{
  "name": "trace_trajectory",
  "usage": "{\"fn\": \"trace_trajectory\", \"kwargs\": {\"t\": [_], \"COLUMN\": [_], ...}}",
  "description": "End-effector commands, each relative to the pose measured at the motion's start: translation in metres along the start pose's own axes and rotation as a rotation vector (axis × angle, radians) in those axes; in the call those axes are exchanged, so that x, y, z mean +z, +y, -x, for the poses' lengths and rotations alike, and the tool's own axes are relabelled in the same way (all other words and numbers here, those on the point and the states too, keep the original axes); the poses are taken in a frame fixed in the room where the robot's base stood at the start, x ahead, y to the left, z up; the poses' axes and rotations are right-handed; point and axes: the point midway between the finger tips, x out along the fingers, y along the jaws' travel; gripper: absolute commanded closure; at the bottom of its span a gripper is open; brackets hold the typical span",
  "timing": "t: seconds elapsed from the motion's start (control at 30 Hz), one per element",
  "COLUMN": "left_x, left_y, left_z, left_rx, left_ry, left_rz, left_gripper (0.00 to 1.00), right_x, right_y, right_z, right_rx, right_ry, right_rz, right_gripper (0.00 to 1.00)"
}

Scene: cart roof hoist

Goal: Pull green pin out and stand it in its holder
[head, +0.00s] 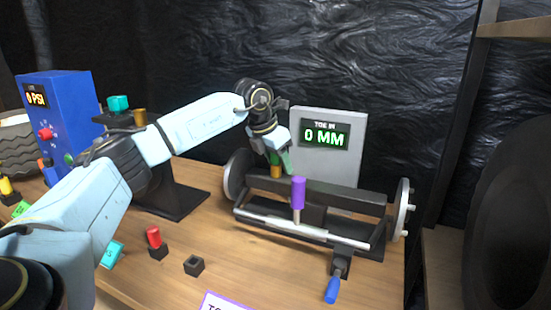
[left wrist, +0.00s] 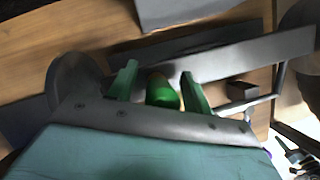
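The green pin (left wrist: 162,92) shows in the left wrist view as a rounded green top between my green fingers, with gaps on both sides. In the head view, the green pin (head: 276,158) sits above a brass-coloured collar on the dark beam (head: 330,192) of the axle stand, partly hidden by my gripper. My left gripper (head: 287,160) is open around it, also seen in the left wrist view (left wrist: 158,75). An empty black holder (head: 194,266) sits on the bench front. A red pin (head: 154,236) stands in another black holder.
A purple pin (head: 298,192) stands in front of the beam, close to my gripper. A grey "0 MM" display panel (head: 328,150) rises behind. A blue-handled part (head: 332,289) projects at the front. A blue "0 PSI" box (head: 62,115) stands left. The bench centre is mostly clear.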

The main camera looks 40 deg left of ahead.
Motion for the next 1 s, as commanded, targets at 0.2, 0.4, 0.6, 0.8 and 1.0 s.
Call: {"fn": "trace_trajectory", "kwargs": {"t": [0.2, 0.4, 0.6, 0.8, 1.0], "left_x": [0.0000, 0.0000, 0.0002, 0.0014, 0.0025], "left_y": [-0.0002, -0.0001, 0.0001, 0.0003, 0.0007], "left_z": [0.0000, 0.0001, 0.0007, 0.0036, 0.0057], "left_rx": [0.000, 0.000, 0.000, 0.001, 0.002], "left_ry": [0.000, 0.000, 0.000, -0.001, -0.004], "left_rz": [0.000, 0.000, 0.000, 0.000, 0.001], "left_gripper": [0.80, 1.00, 1.00, 1.00, 1.00], "right_x": [0.0000, 0.0001, -0.0004, -0.0014, -0.0018], "right_y": [0.0001, 0.0001, 0.0000, 0.0001, 0.0001], "right_z": [-0.0001, -0.0002, 0.0003, 0.0031, 0.0041], "right_rx": [0.000, 0.000, 0.000, 0.000, 0.000], "right_ry": [0.000, 0.000, 0.001, 0.001, 0.001], "right_rz": [0.000, 0.000, 0.000, 0.000, 0.000], "right_gripper": [0.40, 0.40, 0.40, 0.40, 0.40]}}
